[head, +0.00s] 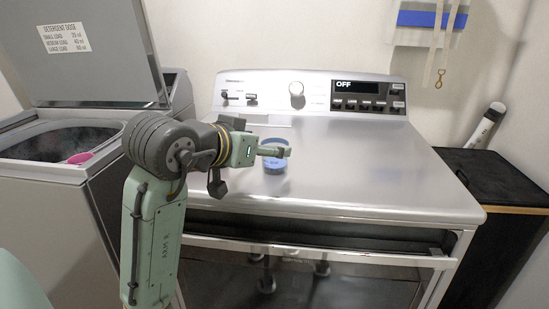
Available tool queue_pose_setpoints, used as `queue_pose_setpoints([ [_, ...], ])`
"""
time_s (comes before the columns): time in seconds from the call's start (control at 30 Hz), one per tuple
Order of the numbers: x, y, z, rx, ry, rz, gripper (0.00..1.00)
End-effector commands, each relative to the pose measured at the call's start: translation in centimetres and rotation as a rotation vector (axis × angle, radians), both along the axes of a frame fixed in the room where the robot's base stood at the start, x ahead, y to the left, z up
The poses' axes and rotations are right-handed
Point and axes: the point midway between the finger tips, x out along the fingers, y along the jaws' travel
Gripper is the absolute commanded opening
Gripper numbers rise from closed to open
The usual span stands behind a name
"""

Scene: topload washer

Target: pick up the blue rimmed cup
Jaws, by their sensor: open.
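A small blue cup (275,167) stands on the grey metal top of the front-load machine, left of its middle. My gripper (288,151) reaches in from the left and covers the middle of the cup in this view. A bit of the cup's rim shows above my fingers and its blue lower part shows below them. My gripper is open. I cannot tell from this one view whether the fingers are around the cup, above it or in front of it.
The machine top (380,170) is clear to the right of the cup. A control panel (310,93) with a knob and a display reading OFF rises behind. An open topload washer (60,150) with a raised lid stands left. A black cabinet (490,178) stands right.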

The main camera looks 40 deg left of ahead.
Motion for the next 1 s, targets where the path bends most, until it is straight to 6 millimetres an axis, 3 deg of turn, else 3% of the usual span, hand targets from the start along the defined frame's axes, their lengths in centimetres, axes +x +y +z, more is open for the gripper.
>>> queue_pose_setpoints([
  [0.3, 4.0, 0.4, -1.6, -0.001, 0.000, -0.001, 0.68],
  [0.6, 4.5, 0.5, -1.8, 0.000, -0.001, -0.001, 0.67],
  [1.0, 4.4, 0.5, -1.8, 0.000, -0.001, 0.000, 0.41],
])
